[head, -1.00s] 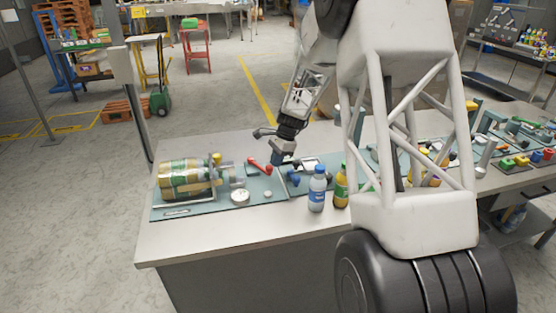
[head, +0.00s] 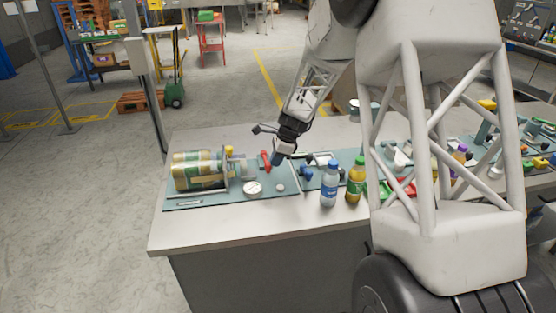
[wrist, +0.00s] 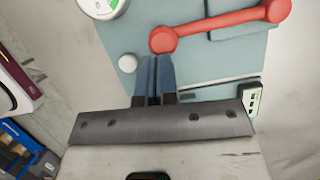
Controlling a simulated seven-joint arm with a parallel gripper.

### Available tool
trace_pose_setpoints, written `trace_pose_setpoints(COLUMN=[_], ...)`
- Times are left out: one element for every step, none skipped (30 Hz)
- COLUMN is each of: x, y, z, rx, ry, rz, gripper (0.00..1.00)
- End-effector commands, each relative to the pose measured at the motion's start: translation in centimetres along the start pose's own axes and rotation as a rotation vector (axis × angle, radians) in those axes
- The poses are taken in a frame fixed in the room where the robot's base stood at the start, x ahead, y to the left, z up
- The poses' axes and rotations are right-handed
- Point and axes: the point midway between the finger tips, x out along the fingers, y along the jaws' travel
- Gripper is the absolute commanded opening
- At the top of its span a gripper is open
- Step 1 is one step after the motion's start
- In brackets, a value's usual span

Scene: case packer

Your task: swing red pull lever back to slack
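The red lever (head: 265,160) is on the blue-green panel (head: 215,200) at the left of the bench in the head view. In the wrist view the red lever (wrist: 222,25) runs from a round end near my fingertips up to a second round end at the upper right. My gripper (head: 277,161) is low over the panel, just right of the lever. In the wrist view its blue fingers (wrist: 155,68) are side by side, nearly touching, with nothing visible between them. Their tips are just below the lever's nearer round end; whether they touch it I cannot tell.
A white round gauge (head: 252,188) and small white knob (head: 280,187) are in front of the lever. Blue-capped (head: 329,185) and yellow (head: 355,183) bottles stand to the right. The bench's front left is clear.

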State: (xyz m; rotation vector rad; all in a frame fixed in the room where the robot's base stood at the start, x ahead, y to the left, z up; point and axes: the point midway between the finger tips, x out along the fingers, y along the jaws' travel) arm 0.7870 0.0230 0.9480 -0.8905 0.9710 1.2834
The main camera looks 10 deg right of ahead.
Motion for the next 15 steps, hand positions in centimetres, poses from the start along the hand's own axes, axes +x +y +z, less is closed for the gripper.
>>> trace_pose_setpoints(x=[0.23, 0.24, 0.24, 0.24, 0.24, 0.24, 0.25, 0.25, 0.25, 0.23, 0.22, 0.19, 0.16, 0.12, 0.05], y=[0.12, 0.13, 0.13, 0.13, 0.13, 0.13, 0.13, 0.13, 0.14, 0.14, 0.14, 0.14, 0.15, 0.15, 0.16], z=[-0.08, -0.08, -0.09, -0.09, -0.09, -0.10, -0.10, -0.10, -0.12, -0.14, -0.17, -0.24, -0.32, -0.41, -0.57], rx=[0.001, 0.001, 0.001, 0.001, 0.001, 0.000, 0.001, 0.000, 0.001, 0.001, 0.001, 0.001, 0.001, 0.001, 0.001], ry=[0.000, 0.000, 0.000, 0.000, 0.000, 0.000, 0.000, 0.000, 0.000, 0.000, 0.000, 0.000, 0.000, 0.000, 0.000], rz=[0.004, 0.004, 0.004, 0.004, 0.004, 0.004, 0.004, 0.004, 0.004, 0.004, 0.004, 0.004, 0.004, 0.004, 0.004], gripper=[0.00, 0.00, 0.00, 0.00, 0.00, 0.00, 0.00, 0.00, 0.00, 0.00, 0.00, 0.00, 0.00, 0.00, 0.00])
